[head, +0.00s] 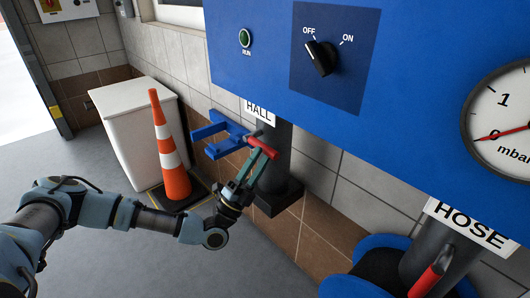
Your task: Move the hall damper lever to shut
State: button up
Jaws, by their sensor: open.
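The hall damper lever (263,148) is a short red bar at the dark pipe (277,160) below the white HALL label (259,110). It slants slightly down to the right. My gripper (257,162) comes up from below left, with its two fingers apart and their tips at the lever. The fingers overlap the lever's lower edge in the head view. I cannot tell whether they touch it or have it between them. No open or shut marking for the lever is readable.
A blue bracket (214,131) stands just left of the lever. An orange cone (171,160) and white bin (128,112) are farther left. A blue panel (270,62) overhangs the pipe. The HOSE pipe has another red lever (426,281) at lower right.

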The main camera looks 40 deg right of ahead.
jog(key=b+v, duration=0.1)
jog(key=v, duration=0.6)
jog(key=shift+a+f, duration=0.2)
jog(key=s+a+r+m+g+y+p, duration=0.1)
jog(key=a+r+m+g+y+p, duration=0.3)
jog(key=a+m+y, duration=0.8)
jog(key=s+a+m+g+y+p, duration=0.1)
jog(key=a+m+g+y, duration=0.7)
jog(key=m, duration=0.7)
jog(key=w+a+r+m+t+y+p, duration=0.2)
jog(key=w+a+r+m+t, duration=0.3)
jog(key=a+r, duration=0.4)
jog(key=w+a+r+m+t+y+p, duration=0.3)
jog(key=w+a+r+t, duration=0.5)
jog(key=a, duration=0.3)
jog(key=shift+w+a+r+m+t+y, duration=0.15)
jog(key=shift+a+r+m+t+y, duration=0.35)
jog(key=shift+m+t+y, duration=0.4)
